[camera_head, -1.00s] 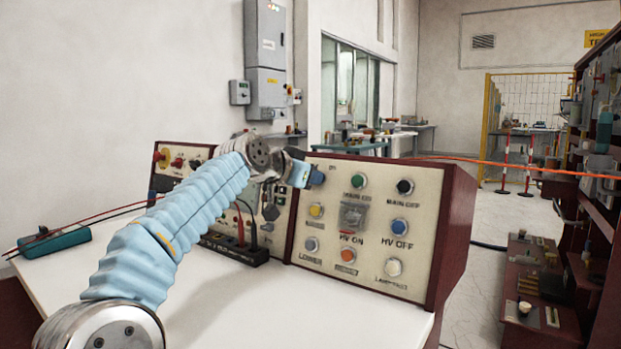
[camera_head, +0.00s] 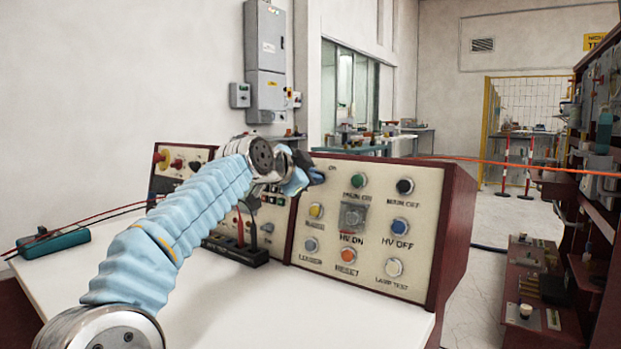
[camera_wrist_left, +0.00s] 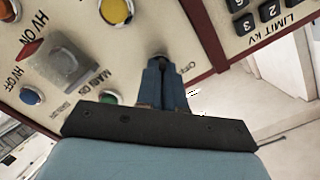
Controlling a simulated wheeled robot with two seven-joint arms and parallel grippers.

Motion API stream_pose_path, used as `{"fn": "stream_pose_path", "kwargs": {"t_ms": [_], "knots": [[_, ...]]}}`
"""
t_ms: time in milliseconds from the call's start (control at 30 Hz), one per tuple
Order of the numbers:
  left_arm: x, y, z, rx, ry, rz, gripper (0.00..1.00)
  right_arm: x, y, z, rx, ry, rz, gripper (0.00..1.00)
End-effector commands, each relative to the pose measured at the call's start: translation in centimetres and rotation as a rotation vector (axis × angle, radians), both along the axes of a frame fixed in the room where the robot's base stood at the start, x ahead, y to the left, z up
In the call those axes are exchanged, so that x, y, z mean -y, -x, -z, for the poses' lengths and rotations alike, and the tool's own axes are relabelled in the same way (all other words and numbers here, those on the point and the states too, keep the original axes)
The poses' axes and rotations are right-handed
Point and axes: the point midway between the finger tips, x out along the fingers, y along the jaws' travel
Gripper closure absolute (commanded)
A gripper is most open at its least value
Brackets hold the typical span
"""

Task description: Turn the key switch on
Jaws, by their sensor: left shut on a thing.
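The key switch (camera_wrist_left: 159,57) sits at the upper left corner of the cream control panel (camera_head: 375,180); only a small part of it shows in the left wrist view. My left gripper (camera_wrist_left: 163,68) has its blue fingers close together, shut on the key of this switch. In the head view the gripper (camera_head: 312,177) touches the panel's upper left corner beside the "ON" mark, and the fingers and wrist hide most of the switch. The key's exact angle cannot be told. My right gripper is not in view.
Near the switch are the green MAIN ON button (camera_head: 358,181), the yellow button (camera_head: 316,210) and the covered HV ON button (camera_head: 352,217). A second panel with red and black leads (camera_head: 240,220) stands left, behind my arm. The white table top (camera_head: 300,310) in front is clear.

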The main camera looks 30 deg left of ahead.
Motion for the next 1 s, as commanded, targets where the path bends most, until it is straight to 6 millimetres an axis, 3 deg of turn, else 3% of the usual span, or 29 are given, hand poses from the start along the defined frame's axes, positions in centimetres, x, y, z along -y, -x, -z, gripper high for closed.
{"fn": "stream_pose_path", "kwargs": {"t_ms": [433, 500, 633, 1000], "knots": [[0.07, -0.01, 0.08, -0.001, -0.01, 0.004, 1.0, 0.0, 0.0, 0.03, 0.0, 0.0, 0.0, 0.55], [0.06, -0.01, 0.08, -0.001, -0.01, 0.004, 0.85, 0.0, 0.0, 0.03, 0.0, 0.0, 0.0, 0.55], [0.05, 0.0, 0.05, 0.0, -0.009, 0.003, 0.67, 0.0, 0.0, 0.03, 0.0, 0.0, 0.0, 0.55], [-0.05, 0.79, -0.22, 0.002, -0.01, 0.001, 0.67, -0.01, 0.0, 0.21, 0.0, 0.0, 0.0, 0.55]]}}
